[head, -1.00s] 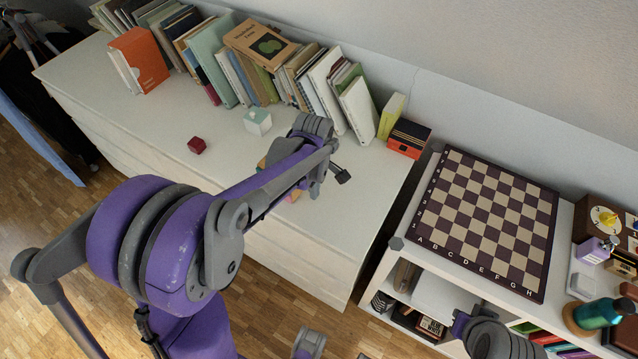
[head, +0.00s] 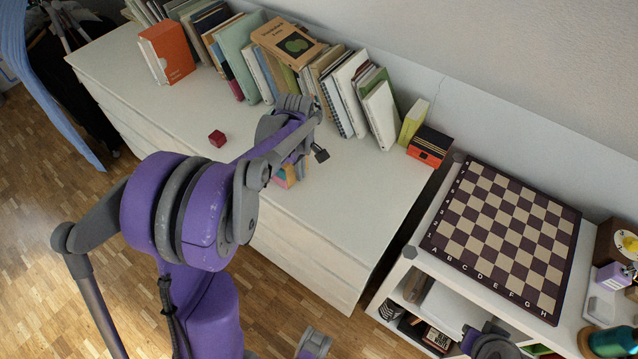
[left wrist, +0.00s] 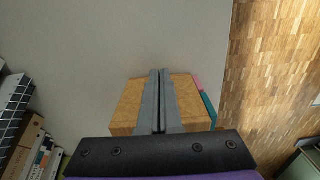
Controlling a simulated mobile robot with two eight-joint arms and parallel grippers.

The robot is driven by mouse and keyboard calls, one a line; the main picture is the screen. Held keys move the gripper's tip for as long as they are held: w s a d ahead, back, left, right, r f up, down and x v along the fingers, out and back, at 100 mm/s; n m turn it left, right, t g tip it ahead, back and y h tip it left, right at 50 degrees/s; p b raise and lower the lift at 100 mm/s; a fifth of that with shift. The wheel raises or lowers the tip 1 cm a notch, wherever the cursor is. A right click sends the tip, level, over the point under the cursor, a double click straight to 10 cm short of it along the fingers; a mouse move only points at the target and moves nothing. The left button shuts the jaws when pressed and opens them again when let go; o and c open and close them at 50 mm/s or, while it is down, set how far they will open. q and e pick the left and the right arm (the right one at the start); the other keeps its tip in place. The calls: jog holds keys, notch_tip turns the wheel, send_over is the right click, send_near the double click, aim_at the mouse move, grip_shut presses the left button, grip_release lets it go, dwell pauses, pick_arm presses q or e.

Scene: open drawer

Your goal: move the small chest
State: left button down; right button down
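The small chest (head: 289,176) is on the white dresser top in the head view, partly hidden behind my left arm. Its visible side has pink, orange and blue patches. In the left wrist view its wooden tan top (left wrist: 190,98) shows, with pink and teal edges at its right. My left gripper (left wrist: 160,72) has its fingers together over the middle of this top. Whether they touch it cannot be told. In the head view my arm hides the left fingers.
A row of books (head: 300,65) lines the back. A chessboard (head: 505,235) lies on the lower shelf unit at right. The dresser top right of the chest is clear.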

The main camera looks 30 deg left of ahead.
pick_arm(q)
jog(key=a, duration=0.4)
jog(key=w+a, duration=0.1)
jog(key=a, duration=0.7)
jog(key=shift+w+a+b, duration=0.1)
jog(key=shift+w+b, duration=0.1)
jog(key=shift+b, duration=0.15)
pick_arm(e)
jog(key=shift+f, duration=0.45)
